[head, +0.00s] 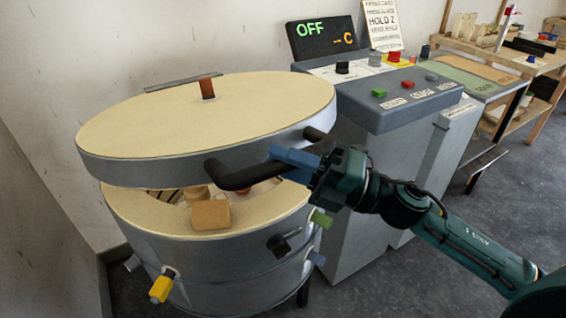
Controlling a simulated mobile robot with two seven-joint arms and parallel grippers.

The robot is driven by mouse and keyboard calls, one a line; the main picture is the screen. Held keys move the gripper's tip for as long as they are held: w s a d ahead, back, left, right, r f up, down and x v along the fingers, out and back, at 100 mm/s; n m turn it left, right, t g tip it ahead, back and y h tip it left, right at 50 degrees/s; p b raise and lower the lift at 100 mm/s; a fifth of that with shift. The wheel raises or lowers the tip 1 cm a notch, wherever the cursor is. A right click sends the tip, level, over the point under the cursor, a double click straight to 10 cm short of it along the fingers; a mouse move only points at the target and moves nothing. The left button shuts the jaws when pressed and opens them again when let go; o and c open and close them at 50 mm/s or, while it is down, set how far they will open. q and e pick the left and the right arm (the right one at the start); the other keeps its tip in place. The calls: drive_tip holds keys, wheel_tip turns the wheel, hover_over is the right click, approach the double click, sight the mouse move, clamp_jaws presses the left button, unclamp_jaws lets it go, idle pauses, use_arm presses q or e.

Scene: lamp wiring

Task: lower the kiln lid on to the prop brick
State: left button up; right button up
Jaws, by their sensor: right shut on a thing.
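The kiln lid (200,115) is a cream disc with a grey metal rim, held partly raised above the round metal kiln (210,262). The tan prop brick (209,214) sits on the kiln's front rim, below the lid's front edge. A narrow gap seems to show between brick and lid. My right gripper (294,158), with blue fingers, is shut on the black lid handle (237,178) at the lid's front right. Its fingers hide part of the handle. My left gripper is out of view.
A yellow-tipped peg (161,288) and a green peg (320,218) stick out of the kiln's side. Right of the kiln stands a grey control cabinet (385,110) with a display reading OFF (322,38). Walls close off the left and back. Shelves (540,70) stand far right.

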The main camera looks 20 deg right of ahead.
use_arm(q)
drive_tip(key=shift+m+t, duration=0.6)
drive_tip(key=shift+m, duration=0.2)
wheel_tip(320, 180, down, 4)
drive_tip(key=b, duration=0.9)
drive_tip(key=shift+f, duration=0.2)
use_arm(e)
wheel_tip(320, 180, down, 8)
drive_tip(key=s+n+y, duration=0.1)
drive_tip(key=shift+d+f, duration=0.15)
drive_tip(key=shift+f, duration=0.1)
drive_tip(key=shift+s+r, duration=0.1)
drive_tip(key=o, duration=1)
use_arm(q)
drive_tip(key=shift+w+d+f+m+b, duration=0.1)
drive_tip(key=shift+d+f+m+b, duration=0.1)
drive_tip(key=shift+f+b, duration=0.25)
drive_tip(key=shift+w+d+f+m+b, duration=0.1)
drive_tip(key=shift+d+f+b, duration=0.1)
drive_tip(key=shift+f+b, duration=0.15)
use_arm(e)
drive_tip(key=shift+v, duration=6.6)
